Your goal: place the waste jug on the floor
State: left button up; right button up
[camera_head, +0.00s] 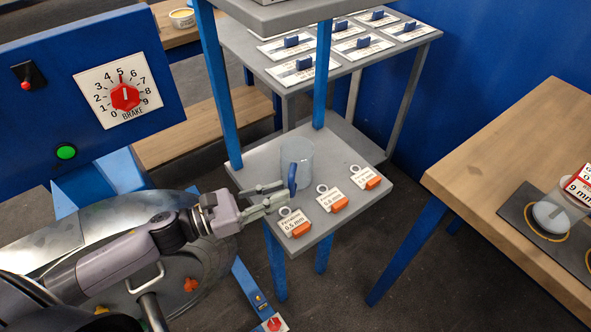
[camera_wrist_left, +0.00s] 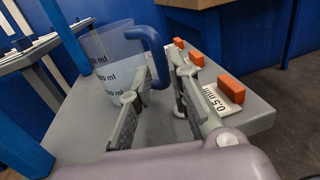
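A clear jug (camera_head: 297,153) with a blue handle (camera_head: 292,179) stands upright on a grey shelf (camera_head: 250,166). I take it to be the waste jug. In the left wrist view the jug (camera_wrist_left: 108,62) shows ml marks, and its blue handle (camera_wrist_left: 150,36) curves down towards the fingers. My left gripper (camera_head: 279,193) is open at the handle, with its fingertips apart. I cannot tell whether they touch the handle. My right gripper is not in view. The dark floor (camera_head: 400,285) shows beside and below the shelf.
Labelled tags with orange blocks (camera_head: 335,205) line the shelf's front edge, close to my left gripper. Blue posts (camera_head: 322,75) rise at the shelf's back. A wooden table (camera_head: 500,160) with a container stands at right. A blue brake panel (camera_head: 60,75) stands at left.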

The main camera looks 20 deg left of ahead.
aim_at(291, 193)
pick_arm(q)
jog(key=shift+p+x, duration=0.3)
jog(key=shift+x, duration=1.65)
jog(key=shift+s, duration=0.1)
jog(key=shift+c, duration=0.3)
grip_shut()
